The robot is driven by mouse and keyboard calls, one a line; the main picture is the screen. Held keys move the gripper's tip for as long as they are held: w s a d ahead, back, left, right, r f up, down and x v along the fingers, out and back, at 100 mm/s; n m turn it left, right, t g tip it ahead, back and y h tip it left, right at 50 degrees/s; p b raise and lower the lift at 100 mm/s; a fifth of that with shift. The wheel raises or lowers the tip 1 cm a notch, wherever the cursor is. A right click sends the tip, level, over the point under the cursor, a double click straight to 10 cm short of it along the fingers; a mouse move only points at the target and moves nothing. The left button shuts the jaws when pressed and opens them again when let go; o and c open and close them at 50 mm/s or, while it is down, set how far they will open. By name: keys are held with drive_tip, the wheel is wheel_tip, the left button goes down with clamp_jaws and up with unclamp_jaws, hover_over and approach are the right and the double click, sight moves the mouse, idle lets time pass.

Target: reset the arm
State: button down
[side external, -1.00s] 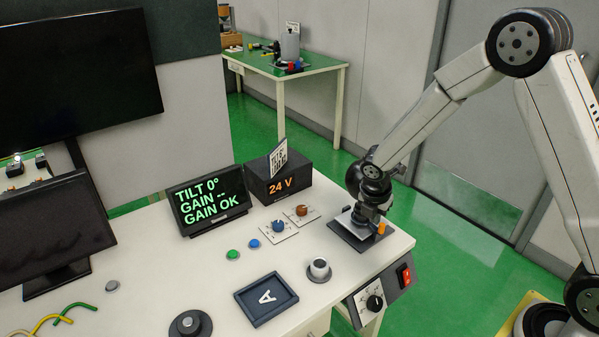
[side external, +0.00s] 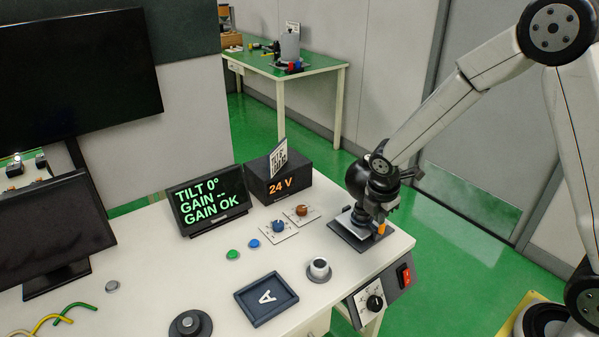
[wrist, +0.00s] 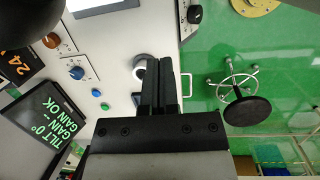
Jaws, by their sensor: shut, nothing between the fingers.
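My gripper (side external: 378,212) is at the right end of the white bench, in front of a dark round ball-shaped unit (side external: 356,172) on a flat base plate (side external: 346,234). In the side view its fingertips are hard to make out. In the wrist view the two black fingers of my gripper (wrist: 160,64) lie together, with nothing held. The display (side external: 208,200) reads "TILT 0°", "GAIN --" and "GAIN OK". A black box (side external: 278,180) beside it shows 24 V.
Blue (side external: 278,226) and orange (side external: 302,210) knobs, a green button (side external: 233,254) and a blue button (side external: 254,244) are on the bench. A stool (wrist: 246,108) stands on the green floor.

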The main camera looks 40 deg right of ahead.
drive_tip(key=s+a+r+m+y, duration=0.1)
drive_tip(key=s+a+r+m, duration=0.1)
drive_tip(key=s+m, duration=0.3)
drive_tip(key=s+a+r+m+t+y, duration=0.1)
drive_tip(key=s+m, duration=0.5)
drive_tip(key=m, duration=0.6)
drive_tip(key=shift+s+a+r+m+t, duration=0.3)
drive_tip(key=shift+a+r, duration=0.45)
drive_tip(key=shift+r, duration=0.2)
drive_tip(key=c, duration=1.1)
unclamp_jaws()
drive_tip(key=shift+c, duration=0.2)
drive_tip(key=o, duration=0.4)
drive_tip(key=shift+w, duration=0.1)
drive_tip(key=shift+o, duration=1)
drive_tip(key=shift+w+d+f, duration=0.1)
drive_tip(key=shift+w+d, duration=0.05)
drive_tip(key=shift+d, duration=0.05)
drive_tip(key=w+d+f+t, duration=0.4)
drive_tip(key=d+f+t, duration=0.1)
drive_tip(key=d+f, duration=0.2)
drive_tip(key=w+d+f+n+t+y, duration=0.1)
drive_tip(key=w+d+f+t, duration=0.4)
drive_tip(key=d+f+t, duration=0.1)
drive_tip(key=shift+d+f+y, duration=0.3)
drive_tip(key=shift+d+f, duration=0.55)
drive_tip(key=shift+f, duration=0.15)
